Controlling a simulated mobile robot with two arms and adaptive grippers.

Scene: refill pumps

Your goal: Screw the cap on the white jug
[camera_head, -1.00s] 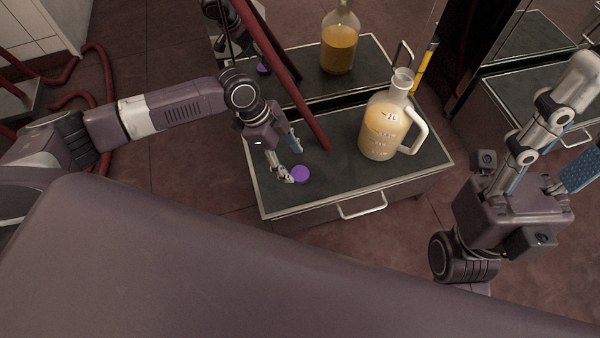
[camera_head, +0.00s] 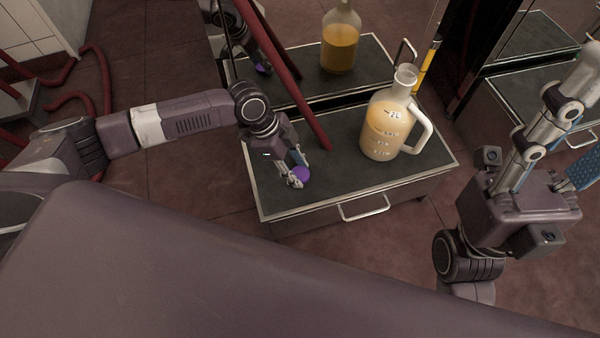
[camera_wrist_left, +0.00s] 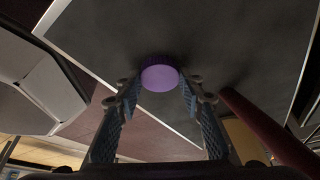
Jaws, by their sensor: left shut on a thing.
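The white jug (camera_head: 387,125) stands upright on the dark cart top, filled with pale orange liquid. Its neck is open at the top and its handle faces right. The purple cap (camera_head: 302,174) is at the left part of the cart top, well left of the jug. My left gripper (camera_head: 297,168) is shut on the cap, which shows between both fingertips in the left wrist view (camera_wrist_left: 160,77). I cannot tell whether the cap still touches the surface. My right gripper (camera_head: 560,120) is at the right, away from the cart, partly cut off by the frame edge.
A mirror-like surface behind shows a second jug (camera_head: 340,48). A yellow object (camera_head: 427,70) stands behind the jug's handle.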

